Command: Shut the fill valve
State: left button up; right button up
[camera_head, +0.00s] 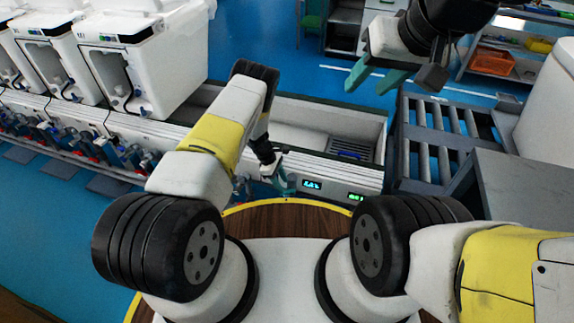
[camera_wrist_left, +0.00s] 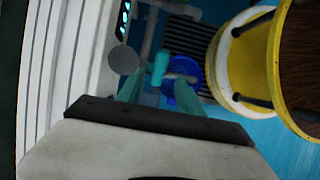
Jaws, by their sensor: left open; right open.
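My left gripper (camera_head: 283,184) reaches down beside the front of the test line, partly hidden by my arm in the head view. In the left wrist view its two teal fingers (camera_wrist_left: 158,84) are open and point at a round blue valve part (camera_wrist_left: 195,75) with a grey pipe across it. A short teal piece (camera_wrist_left: 160,66) stands between the fingertips and a grey disc (camera_wrist_left: 123,60) is to its left. I cannot tell whether the fingers touch any of them. My right gripper (camera_head: 383,72) is open and empty, raised above the line at upper right.
White toilet tanks (camera_head: 140,60) stand on the line at left, with several red and blue valves (camera_head: 115,150) below. Lit displays (camera_head: 312,184) are on the line's front. A grey roller conveyor (camera_head: 440,150) is at right. My round yellow-rimmed base (camera_wrist_left: 240,60) is close to the left gripper.

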aim_at(287, 192)
pick_arm(q)
jog(key=x, duration=0.6)
jog(key=shift+d+f, duration=0.1)
jog(key=shift+c, duration=0.2)
grip_shut()
